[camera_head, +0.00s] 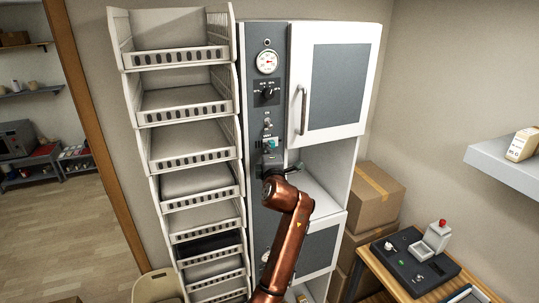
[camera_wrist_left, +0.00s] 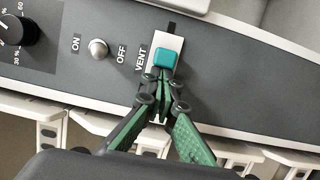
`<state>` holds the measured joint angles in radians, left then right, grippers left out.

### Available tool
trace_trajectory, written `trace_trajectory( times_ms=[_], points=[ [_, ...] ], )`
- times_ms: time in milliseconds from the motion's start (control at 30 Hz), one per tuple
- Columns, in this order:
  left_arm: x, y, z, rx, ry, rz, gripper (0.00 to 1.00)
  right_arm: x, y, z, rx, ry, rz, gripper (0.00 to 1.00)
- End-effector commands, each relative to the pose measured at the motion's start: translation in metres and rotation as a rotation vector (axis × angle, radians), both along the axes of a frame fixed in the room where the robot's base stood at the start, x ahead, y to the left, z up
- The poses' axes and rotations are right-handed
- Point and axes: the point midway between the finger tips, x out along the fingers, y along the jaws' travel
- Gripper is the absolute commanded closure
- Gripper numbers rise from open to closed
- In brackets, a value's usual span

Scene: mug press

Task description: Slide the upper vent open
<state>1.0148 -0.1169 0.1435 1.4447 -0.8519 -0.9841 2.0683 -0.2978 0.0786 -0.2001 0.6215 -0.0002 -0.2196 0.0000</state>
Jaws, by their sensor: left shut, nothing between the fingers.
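The upper vent's teal slider knob (camera_wrist_left: 163,57) sits on a white plate beside the VENT label in the left wrist view. A dark stretch of slot (camera_wrist_left: 172,28) shows just beyond the plate's far end. In the head view the teal slider (camera_head: 271,143) is small on the grey panel of the cabinet. My left gripper (camera_wrist_left: 163,88) is shut and empty, with its fingertips right by the slider's near side; I cannot tell whether they touch it. In the head view my left gripper (camera_head: 273,162) is just below the slider. My right gripper is out of view.
An ON/OFF toggle (camera_wrist_left: 98,48) and a black dial (camera_wrist_left: 15,28) are on the same panel. Stacked white baskets (camera_head: 190,145) stand close on the left. A cabinet door with a handle (camera_head: 304,110) is to the right, above an open niche (camera_head: 318,195).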

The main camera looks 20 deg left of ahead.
Motion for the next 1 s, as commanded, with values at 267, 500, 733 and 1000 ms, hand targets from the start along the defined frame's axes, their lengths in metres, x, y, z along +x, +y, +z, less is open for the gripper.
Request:
trace_trajectory(
  times_ms=[267,500,733,1000],
  points=[
    [0.001,0.007,0.0,0.0,0.001,0.016,1.0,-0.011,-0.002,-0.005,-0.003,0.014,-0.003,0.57],
    [-0.001,0.01,0.0,-0.003,-0.001,0.014,1.0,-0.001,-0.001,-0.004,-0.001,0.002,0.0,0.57],
    [-0.017,0.035,-0.001,-0.007,-0.002,0.009,1.0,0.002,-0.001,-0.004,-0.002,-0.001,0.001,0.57],
    [-0.072,0.005,-0.004,-0.007,-0.002,0.003,1.0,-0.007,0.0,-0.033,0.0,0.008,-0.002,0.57]
  ],
)
